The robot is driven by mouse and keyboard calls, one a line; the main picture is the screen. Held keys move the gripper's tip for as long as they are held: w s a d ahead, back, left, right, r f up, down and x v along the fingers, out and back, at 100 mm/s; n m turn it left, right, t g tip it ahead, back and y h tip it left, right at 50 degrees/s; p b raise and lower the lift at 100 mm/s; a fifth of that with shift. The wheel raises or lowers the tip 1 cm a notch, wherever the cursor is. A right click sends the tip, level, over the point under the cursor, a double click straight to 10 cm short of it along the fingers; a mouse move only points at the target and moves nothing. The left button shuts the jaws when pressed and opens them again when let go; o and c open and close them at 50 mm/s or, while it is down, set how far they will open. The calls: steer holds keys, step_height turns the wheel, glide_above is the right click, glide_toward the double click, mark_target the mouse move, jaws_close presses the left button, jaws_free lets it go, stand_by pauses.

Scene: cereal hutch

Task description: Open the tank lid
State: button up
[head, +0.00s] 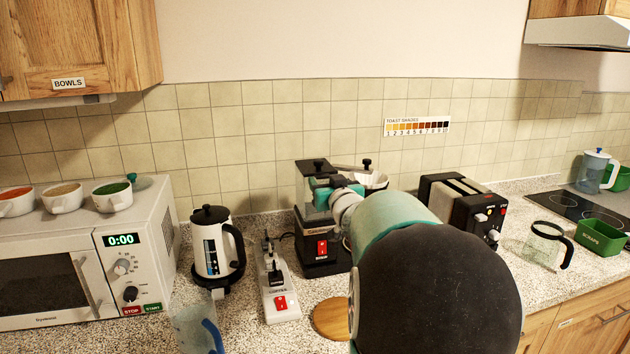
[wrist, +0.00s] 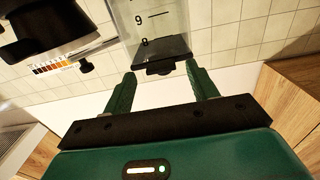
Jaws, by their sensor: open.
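The coffee machine (head: 322,245) stands against the tiled wall, left of the toaster. Its clear tank (wrist: 150,22), with printed level marks, fills the upper middle of the wrist view, which looks turned upside down. The black tank lid (wrist: 165,48) looks closed on the tank; it also shows in the head view (head: 314,166). A small dark knob (wrist: 160,69) sits on the lid. My gripper (wrist: 161,72) is open, with its two green fingers on either side of the knob. Contact cannot be told. My arm hides part of the machine in the head view.
A second dark lid with a knob (wrist: 86,66) is beside the tank. A kettle (head: 212,250) and a switched power strip (head: 276,288) stand left of the machine, and a toaster (head: 462,208) right. A microwave (head: 75,235) is far left.

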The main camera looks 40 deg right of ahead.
steer(key=shift+x, duration=0.95)
jaws_close()
